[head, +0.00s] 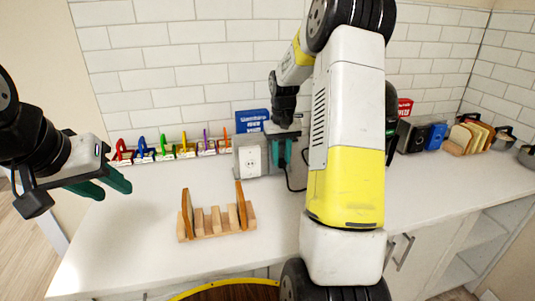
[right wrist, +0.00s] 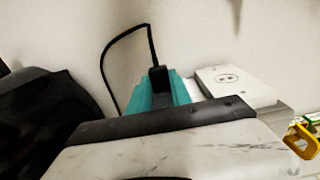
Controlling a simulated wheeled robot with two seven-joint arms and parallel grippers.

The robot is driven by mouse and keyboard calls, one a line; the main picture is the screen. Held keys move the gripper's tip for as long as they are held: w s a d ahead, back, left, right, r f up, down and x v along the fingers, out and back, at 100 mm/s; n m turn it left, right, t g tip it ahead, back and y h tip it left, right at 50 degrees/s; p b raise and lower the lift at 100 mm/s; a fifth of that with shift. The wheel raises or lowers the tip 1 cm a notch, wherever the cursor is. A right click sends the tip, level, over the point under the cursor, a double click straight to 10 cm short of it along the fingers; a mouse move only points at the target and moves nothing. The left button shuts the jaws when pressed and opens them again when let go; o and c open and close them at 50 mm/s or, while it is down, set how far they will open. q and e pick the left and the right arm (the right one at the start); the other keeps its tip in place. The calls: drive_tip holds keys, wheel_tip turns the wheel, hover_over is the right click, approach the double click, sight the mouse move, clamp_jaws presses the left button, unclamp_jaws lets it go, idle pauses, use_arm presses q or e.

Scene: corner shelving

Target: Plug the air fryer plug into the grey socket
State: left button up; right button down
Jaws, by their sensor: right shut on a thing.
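My right gripper (head: 283,153) reaches down at the back wall, its teal fingers shut on the black air fryer plug (right wrist: 159,76). The plug's black cable (right wrist: 106,65) loops up behind the fingers in the right wrist view. It also hangs below the gripper in the head view (head: 289,181). A white socket (head: 251,160) is just left of the right gripper; it also shows in the right wrist view (right wrist: 238,86). The grey socket is mostly hidden behind the right gripper, and I cannot tell whether the plug touches it. My left gripper (head: 104,186) is open and empty at the left.
A wooden rack (head: 218,229) stands on the white counter (head: 130,245). Several coloured tags (head: 163,150) and a blue box (head: 251,120) line the wall. A toaster (head: 411,136) and a bread rack (head: 458,146) are to the right. The front left counter is clear.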

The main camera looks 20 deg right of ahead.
sight(281, 160)
drive_tip(key=shift+w, duration=0.15)
drive_tip(key=c, duration=1.1)
unclamp_jaws()
drive_tip(key=shift+r, duration=0.1)
wheel_tip(281, 160, up, 8)
drive_tip(key=shift+f, duration=0.2)
